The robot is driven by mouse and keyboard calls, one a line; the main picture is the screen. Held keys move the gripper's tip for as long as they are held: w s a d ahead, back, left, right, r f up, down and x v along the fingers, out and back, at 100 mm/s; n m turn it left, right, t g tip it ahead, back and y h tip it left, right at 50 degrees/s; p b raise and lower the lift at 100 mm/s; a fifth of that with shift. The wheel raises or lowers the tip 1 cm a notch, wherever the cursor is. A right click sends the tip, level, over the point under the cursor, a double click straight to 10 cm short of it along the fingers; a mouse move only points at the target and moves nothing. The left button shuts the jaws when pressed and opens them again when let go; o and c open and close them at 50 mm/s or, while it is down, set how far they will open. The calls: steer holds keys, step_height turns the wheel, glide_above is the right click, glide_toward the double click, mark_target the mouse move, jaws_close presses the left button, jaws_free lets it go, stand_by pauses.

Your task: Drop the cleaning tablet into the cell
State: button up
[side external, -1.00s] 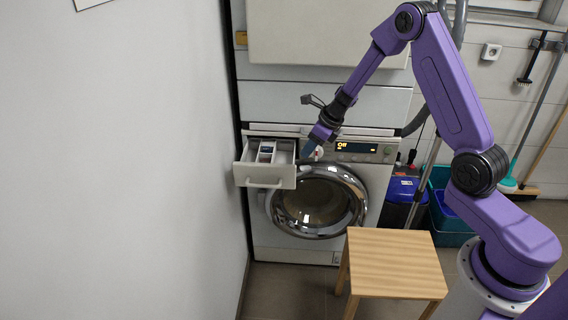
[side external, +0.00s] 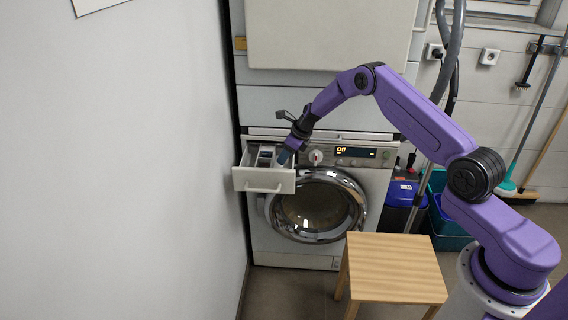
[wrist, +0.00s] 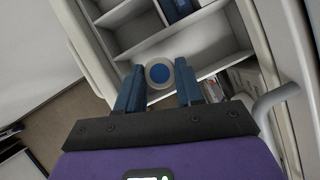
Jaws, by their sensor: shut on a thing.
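The cleaning tablet (wrist: 159,75), a white round piece with a blue centre, is between the blue fingertips of my gripper (wrist: 159,86) in the wrist view. My gripper is shut on it and holds it above the pulled-out detergent drawer (side external: 263,187). In the side view my gripper (side external: 284,155) is at the right part of the drawer; the tablet cannot be made out there. The wrist view shows the drawer's white cells, with a wide cell (wrist: 210,48) just beyond the fingertips. A dark blue insert (wrist: 177,9) sits in another cell. The fingers hide part of the drawer.
The washing machine's round door (side external: 318,205) is below the drawer and its control panel (side external: 357,152) is to the right. A grey wall (side external: 120,160) stands close on the left. A wooden stool (side external: 395,266) stands in front.

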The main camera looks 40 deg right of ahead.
mark_target(284, 165)
steer(key=shift+w+f, duration=0.4)
steer(key=shift+f, duration=0.1)
steer(key=shift+w+f, duration=0.1)
steer(key=shift+f, duration=1.5)
steer(key=shift+f, duration=0.1)
steer(key=shift+f, duration=0.3)
steer(key=shift+f, duration=0.2)
steer(key=o, duration=0.8)
steer(key=shift+d, duration=0.1)
steer(key=shift+r, duration=0.1)
